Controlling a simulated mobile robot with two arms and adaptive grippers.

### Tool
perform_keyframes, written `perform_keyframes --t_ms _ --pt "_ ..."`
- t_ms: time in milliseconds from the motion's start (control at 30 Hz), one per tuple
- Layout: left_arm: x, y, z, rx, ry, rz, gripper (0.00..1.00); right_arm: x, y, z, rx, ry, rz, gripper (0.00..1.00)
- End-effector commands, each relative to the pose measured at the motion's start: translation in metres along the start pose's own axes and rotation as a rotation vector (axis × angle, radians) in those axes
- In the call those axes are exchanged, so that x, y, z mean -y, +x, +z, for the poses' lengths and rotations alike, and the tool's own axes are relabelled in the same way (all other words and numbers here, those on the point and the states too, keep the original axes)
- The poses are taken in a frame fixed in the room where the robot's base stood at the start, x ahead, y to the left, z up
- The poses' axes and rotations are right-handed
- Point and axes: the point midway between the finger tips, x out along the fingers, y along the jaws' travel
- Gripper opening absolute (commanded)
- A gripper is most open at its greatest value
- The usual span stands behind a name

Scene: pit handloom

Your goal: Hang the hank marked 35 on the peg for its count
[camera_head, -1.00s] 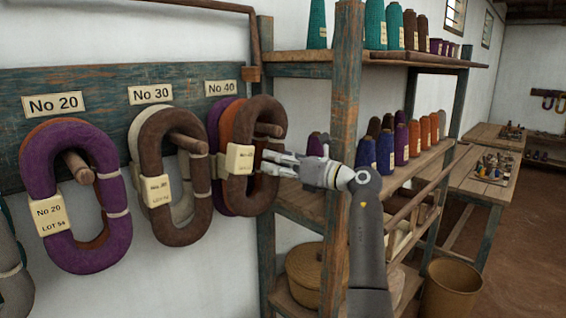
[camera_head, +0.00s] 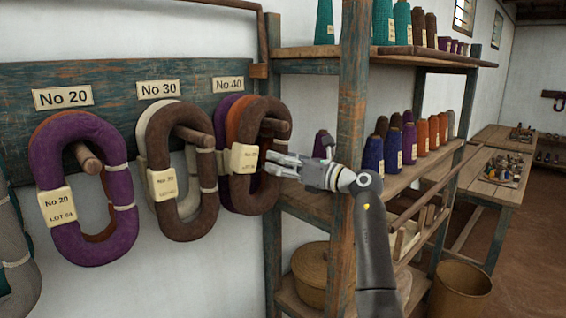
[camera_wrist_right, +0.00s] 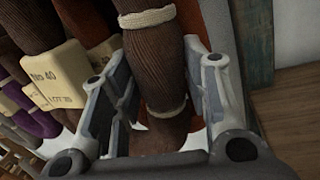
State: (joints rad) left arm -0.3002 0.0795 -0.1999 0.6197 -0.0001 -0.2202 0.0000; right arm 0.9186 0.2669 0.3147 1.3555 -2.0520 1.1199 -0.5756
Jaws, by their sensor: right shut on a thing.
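A brown hank (camera_head: 263,190) hangs around the peg (camera_head: 274,125) under the "No 40" sign (camera_head: 228,84), in front of an orange hank and a purple one. Its cream tag (camera_head: 243,158) is too small to read in the head view; in the right wrist view a tag (camera_wrist_right: 45,78) reads "No 40", with a blurred lot line. My right gripper (camera_head: 268,163) is shut on the brown hank's right strand, and its fingers flank this strand (camera_wrist_right: 165,70) in the wrist view. I cannot read "35" anywhere. My left gripper is not in view.
Pegs under "No 20" (camera_head: 62,97) and "No 30" (camera_head: 158,89) hold a purple hank (camera_head: 120,190) and a brown hank (camera_head: 205,210) in front. A wooden shelf post (camera_head: 352,110) stands just behind my right gripper. Yarn cones fill the shelves; baskets (camera_head: 458,290) stand below.

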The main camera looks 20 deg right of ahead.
Motion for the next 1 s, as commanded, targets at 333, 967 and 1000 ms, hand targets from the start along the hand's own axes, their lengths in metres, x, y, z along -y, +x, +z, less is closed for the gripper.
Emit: perform_keyframes --t_ms 333,967,1000 --pt "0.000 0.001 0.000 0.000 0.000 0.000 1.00 -0.001 0.004 -0.015 -0.031 -0.001 0.005 0.46" --pt "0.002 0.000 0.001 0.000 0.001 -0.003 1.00 0.002 -0.010 -0.008 -0.017 -0.001 -0.002 0.67" --pt "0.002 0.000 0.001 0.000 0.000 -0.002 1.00 0.002 -0.016 -0.008 -0.017 -0.001 -0.001 0.67"
